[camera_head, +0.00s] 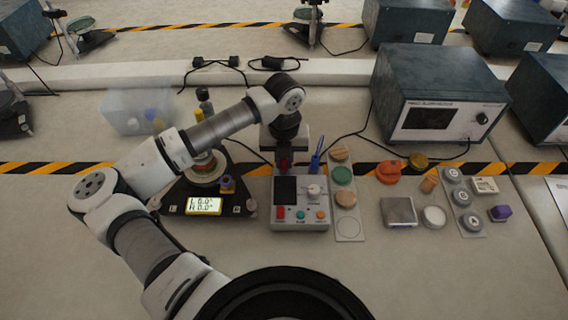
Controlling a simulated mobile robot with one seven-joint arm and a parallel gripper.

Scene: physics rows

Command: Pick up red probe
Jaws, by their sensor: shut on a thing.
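My gripper (285,147) points down over the back left of a grey instrument box (311,225) with a dark screen and coloured buttons. It is shut on the red probe (284,164), of which only a small red part shows below the jaws. The rest of the probe is hidden by the gripper, and I cannot tell whether its lower end is still in the box. A blue probe (317,160) stands upright just right of my gripper.
A black device with a lit display (204,206) stands left of the box. Right are a tray of coloured discs (349,227), loose discs, a metal block (399,211) and a weight tray (472,228). A large meter (437,85) stands behind. The front bench is clear.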

